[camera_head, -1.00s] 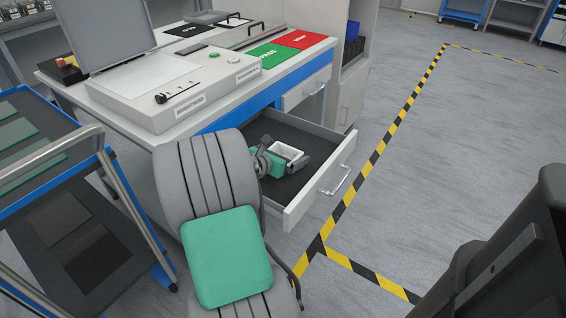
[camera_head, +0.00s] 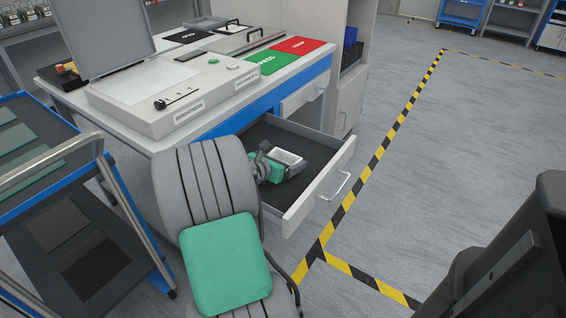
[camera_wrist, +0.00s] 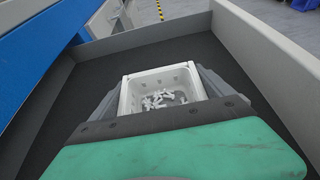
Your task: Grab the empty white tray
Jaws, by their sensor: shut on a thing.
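The white tray (camera_head: 289,157) is a small square open box inside the pulled-out drawer. In the wrist view the tray (camera_wrist: 158,72) sits between my fingers, and several small white pieces (camera_wrist: 160,99) lie on its floor. It does not look empty there. My gripper (camera_wrist: 163,92) is shut on the tray, with one grey finger along its left wall and one along its right wall. In the head view my gripper (camera_head: 286,164) is at the drawer, partly hidden behind my arm. Whether the tray touches the drawer floor is unclear.
The open drawer (camera_head: 320,190) has a dark floor and raised walls around my gripper. The workbench (camera_head: 215,110) stands above it, with green and red mats. A blue-edged cart (camera_head: 130,212) stands at left. Grey floor (camera_head: 440,150) is free to the right.

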